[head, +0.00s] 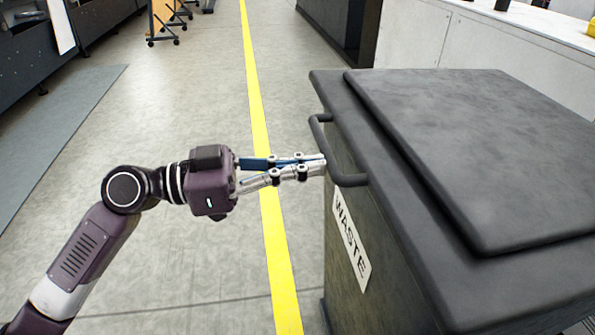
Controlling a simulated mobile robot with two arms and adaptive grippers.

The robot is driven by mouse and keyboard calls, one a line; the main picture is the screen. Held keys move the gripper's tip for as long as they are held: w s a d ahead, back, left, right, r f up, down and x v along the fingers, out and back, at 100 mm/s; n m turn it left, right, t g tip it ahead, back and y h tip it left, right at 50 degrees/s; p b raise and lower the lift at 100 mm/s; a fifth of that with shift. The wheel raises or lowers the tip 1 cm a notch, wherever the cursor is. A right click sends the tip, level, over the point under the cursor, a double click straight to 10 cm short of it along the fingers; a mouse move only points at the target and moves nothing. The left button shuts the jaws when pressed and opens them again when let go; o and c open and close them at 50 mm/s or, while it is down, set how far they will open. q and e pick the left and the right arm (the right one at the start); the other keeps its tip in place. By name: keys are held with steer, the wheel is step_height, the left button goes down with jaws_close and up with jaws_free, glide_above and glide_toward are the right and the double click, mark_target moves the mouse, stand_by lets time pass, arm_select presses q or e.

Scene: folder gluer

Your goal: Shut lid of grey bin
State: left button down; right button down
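The grey bin (352,225) stands at the right with a white "WASTE" label (351,243) on its side. Its dark grey lid (480,140) lies flat over the top, with no opening visible. A bar handle (347,180) sticks out from the bin's left side, just below the top rim. My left gripper (325,164) is at this handle, pointing right, with its fingers together at the tips. The tips meet or overlap the bar in the picture; I cannot tell whether they touch it. Nothing is visible between the fingers. My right gripper is not in view.
A yellow floor line (262,120) runs beneath my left gripper. A grey mat (60,135) lies at the left. A dark cabinet (345,25) and a pale counter (480,45) stand behind the bin. The floor left of the bin is clear.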

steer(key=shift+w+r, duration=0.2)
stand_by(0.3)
